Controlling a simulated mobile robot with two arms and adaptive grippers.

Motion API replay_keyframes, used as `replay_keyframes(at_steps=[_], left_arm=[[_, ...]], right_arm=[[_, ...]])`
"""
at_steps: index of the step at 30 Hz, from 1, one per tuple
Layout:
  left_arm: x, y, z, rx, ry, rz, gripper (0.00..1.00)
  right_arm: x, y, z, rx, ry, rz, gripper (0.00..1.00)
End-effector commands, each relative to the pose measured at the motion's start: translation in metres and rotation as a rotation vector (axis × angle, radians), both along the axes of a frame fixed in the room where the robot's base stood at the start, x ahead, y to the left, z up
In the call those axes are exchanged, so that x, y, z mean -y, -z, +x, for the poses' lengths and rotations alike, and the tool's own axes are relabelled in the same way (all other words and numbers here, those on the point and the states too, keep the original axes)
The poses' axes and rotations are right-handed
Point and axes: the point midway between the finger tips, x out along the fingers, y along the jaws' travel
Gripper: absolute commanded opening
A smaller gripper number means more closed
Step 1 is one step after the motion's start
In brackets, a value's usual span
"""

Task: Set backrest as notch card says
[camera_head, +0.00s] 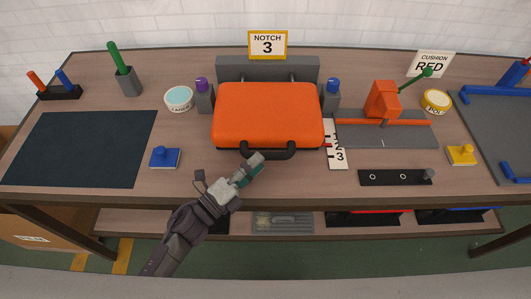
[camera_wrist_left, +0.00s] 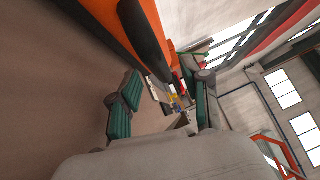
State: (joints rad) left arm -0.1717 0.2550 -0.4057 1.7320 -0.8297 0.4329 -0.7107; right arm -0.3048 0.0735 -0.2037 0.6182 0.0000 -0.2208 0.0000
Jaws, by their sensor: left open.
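The notch card (camera_head: 267,44) reads "NOTCH 3" and stands at the back of the table. The orange backrest (camera_head: 268,108) lies in front of a grey frame (camera_head: 268,68), with a black handle (camera_head: 268,155) along its front edge. A white number scale (camera_head: 338,155) is at its right side, with a "3" visible and a small red pointer (camera_head: 327,145) beside it. My left gripper (camera_head: 250,170) is open and empty, just in front of the handle's left end. In the left wrist view the green-padded fingers (camera_wrist_left: 163,103) are apart, with the handle (camera_wrist_left: 147,38) and orange backrest (camera_wrist_left: 98,28) close by.
Grey posts with a purple knob (camera_head: 202,86) and a blue knob (camera_head: 333,86) flank the backrest. A blue knobbed block (camera_head: 164,157) is left of my gripper. A black plate (camera_head: 395,177) lies at the front right. The dark mat (camera_head: 80,150) is clear.

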Motion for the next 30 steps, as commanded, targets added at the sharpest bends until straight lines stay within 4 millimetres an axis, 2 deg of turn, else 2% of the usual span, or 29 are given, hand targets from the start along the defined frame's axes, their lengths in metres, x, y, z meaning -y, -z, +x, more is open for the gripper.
replay_keyframes(at_steps=[6,18,20,27,30], left_arm=[[0.021,-0.006,0.021,0.000,-0.001,0.000,0.47],[0.027,-0.006,0.027,-0.001,0.000,0.001,0.47],[0.027,-0.006,0.027,-0.001,0.000,0.001,0.41],[0.027,-0.006,0.027,-0.001,0.000,0.001,0.01],[0.027,-0.006,0.027,-0.001,0.000,0.001,0.00]], right_arm=[[0.006,-0.008,0.006,0.008,0.001,-0.007,0.65],[0.009,-0.009,0.008,0.012,0.002,-0.011,0.65],[0.009,-0.008,0.008,0.012,0.002,-0.011,0.65],[0.008,-0.008,0.007,0.010,0.002,-0.010,0.65],[0.007,-0.008,0.006,0.009,0.002,-0.008,0.65]])
